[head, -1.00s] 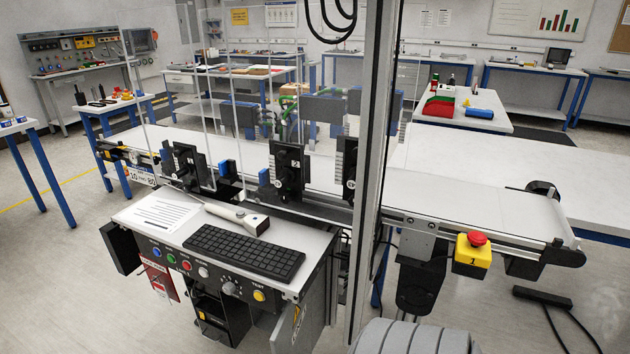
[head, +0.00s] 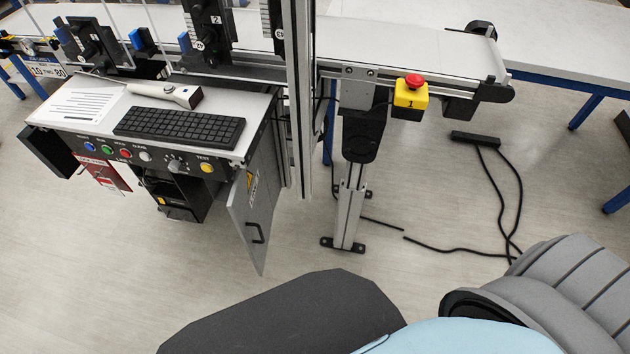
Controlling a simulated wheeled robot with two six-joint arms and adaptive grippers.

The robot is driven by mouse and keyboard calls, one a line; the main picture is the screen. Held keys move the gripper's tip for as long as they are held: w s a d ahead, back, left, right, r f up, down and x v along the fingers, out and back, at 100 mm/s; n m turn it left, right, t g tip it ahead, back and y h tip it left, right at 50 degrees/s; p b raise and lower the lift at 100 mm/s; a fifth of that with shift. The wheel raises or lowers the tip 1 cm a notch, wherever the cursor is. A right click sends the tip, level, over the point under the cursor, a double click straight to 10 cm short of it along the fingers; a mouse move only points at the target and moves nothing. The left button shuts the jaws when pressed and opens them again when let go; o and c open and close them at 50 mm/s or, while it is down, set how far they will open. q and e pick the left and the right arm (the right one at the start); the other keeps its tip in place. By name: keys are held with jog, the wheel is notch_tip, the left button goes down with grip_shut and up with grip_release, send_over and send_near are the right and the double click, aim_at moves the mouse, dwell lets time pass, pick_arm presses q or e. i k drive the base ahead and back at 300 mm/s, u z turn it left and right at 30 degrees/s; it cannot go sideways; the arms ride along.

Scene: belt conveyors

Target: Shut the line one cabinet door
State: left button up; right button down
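The control cabinet (head: 110,142) stands at the left under the conveyor, with a row of coloured buttons on its front. Its grey door (head: 244,212) stands open at the right side, swung out toward me. The door has a black handle (head: 256,234) and a yellow warning label. The cabinet's inside shows dark equipment (head: 178,196). A dark panel (head: 48,150) sticks out at the cabinet's left side; I cannot tell whether it is a second door. Neither gripper is in view.
A keyboard (head: 180,126), a scanner-like tool (head: 166,95) and a paper lie on the cabinet top. A conveyor leg (head: 348,215), a red stop button (head: 412,82) and black floor cables (head: 500,190) are to the right.

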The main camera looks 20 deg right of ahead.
aim_at(249, 203)
jog(key=z, duration=0.25)
jog(key=i, duration=0.5)
jog(key=u, duration=1.4)
jog(key=k, duration=0.95)
jog(key=z, duration=1.05)
jog(key=i, duration=0.5)
